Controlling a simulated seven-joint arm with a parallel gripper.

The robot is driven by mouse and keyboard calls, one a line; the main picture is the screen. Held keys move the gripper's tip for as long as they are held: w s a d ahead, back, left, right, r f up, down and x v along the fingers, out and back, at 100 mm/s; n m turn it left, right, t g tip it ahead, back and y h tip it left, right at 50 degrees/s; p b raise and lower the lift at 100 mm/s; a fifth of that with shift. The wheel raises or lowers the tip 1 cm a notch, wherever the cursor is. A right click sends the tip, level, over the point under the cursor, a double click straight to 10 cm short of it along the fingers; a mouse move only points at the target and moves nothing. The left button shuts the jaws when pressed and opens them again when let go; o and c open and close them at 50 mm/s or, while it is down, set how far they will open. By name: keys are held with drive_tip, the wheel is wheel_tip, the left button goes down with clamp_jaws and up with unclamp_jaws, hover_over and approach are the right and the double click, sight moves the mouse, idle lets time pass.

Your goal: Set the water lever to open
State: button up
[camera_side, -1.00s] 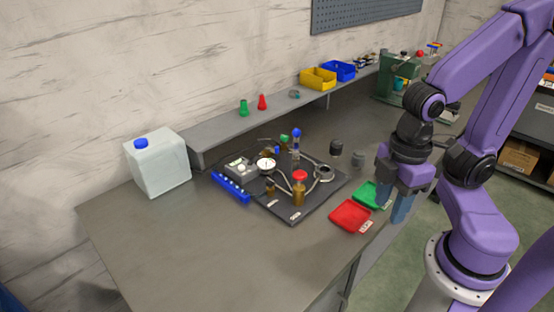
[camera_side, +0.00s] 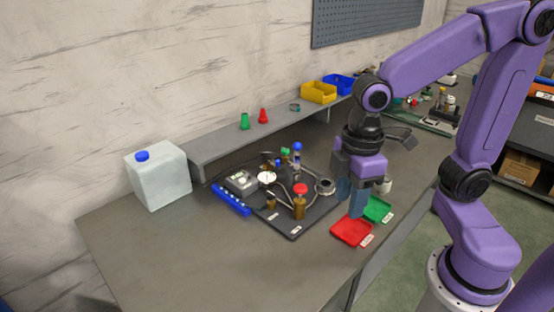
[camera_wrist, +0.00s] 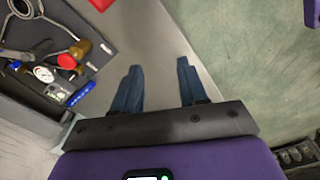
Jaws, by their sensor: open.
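A dark board (camera_side: 292,232) on the bench carries a rig of pipes and fittings. On it stand a brass fitting with a red knob (camera_side: 300,190), a post with a blue ball top (camera_side: 297,147), a green part (camera_side: 285,152) and a round white gauge (camera_side: 266,178). I cannot tell which part is the water lever. The gauge (camera_wrist: 43,74) and part of the board (camera_wrist: 85,20) show at the left in the wrist view. My gripper (camera_side: 350,198) is open and empty, to the right of the rig and apart from it; its two blue fingers (camera_wrist: 158,82) point down.
A red tray (camera_side: 352,232) and a green tray (camera_side: 378,209) lie close by my fingers. A blue strip (camera_side: 232,200) and a white jug (camera_side: 158,175) are on the left. A shelf (camera_side: 220,145) runs along the wall. The front left bench is clear.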

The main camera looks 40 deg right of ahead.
drive_tip(key=w+r, duration=0.2)
drive_tip(key=w, duration=1.2)
drive_tip(key=w+d, duration=0.5)
drive_tip(key=w, duration=0.4)
drive_tip(key=w+d, duration=0.4)
drive_tip(key=w, duration=0.5)
drive_tip(key=w+d+f, duration=0.3)
drive_tip(key=w+d, duration=0.2)
drive_tip(key=d, duration=0.4)
wheel_tip(320, 180, down, 16)
drive_tip(key=shift+d+r, duration=0.1)
drive_tip(key=shift+d, duration=0.05)
clamp_jaws()
